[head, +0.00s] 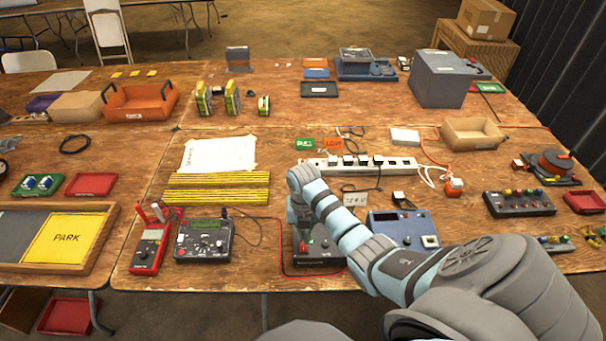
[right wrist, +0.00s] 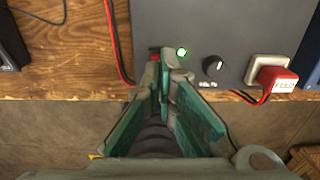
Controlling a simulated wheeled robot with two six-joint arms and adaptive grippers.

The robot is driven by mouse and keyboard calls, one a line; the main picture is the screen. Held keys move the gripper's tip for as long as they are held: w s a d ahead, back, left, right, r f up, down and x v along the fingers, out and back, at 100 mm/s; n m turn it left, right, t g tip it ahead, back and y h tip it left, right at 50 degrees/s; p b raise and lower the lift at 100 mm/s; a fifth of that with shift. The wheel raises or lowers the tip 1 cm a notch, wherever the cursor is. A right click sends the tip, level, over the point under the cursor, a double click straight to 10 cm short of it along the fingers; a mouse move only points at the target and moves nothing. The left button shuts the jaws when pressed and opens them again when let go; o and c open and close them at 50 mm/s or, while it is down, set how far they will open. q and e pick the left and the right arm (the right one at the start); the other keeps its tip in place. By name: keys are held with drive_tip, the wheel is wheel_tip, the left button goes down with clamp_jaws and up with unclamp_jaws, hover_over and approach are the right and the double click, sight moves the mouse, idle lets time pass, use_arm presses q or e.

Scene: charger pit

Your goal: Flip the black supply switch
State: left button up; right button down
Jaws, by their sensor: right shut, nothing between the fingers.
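The supply is a dark grey box (head: 320,249) at the table's front edge in the head view, partly hidden by my right arm. In the right wrist view its panel (right wrist: 215,22) shows a lit green lamp (right wrist: 181,51), a black knob (right wrist: 214,66) and a pale socket with a red plug (right wrist: 277,78). My right gripper (right wrist: 164,62) is shut and empty, its tips at the panel's front left, beside the lamp. A bit of red shows by the tips. I cannot make out the switch itself; the fingers may cover it. My left gripper is not in view.
A black meter box (head: 204,240) and a red multimeter (head: 150,248) stand left of the supply. A blue box (head: 405,228) stands to its right. A white power strip (head: 362,165) lies behind. A red cable runs along the supply's left side.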

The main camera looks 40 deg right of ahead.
drive_tip(key=shift+f+b, duration=0.75)
drive_tip(key=shift+f, duration=0.4)
idle(0.9)
drive_tip(key=shift+r, duration=0.1)
wheel_tip(320, 180, up, 5)
drive_tip(key=p, duration=0.6)
wheel_tip(320, 180, up, 2)
idle(0.3)
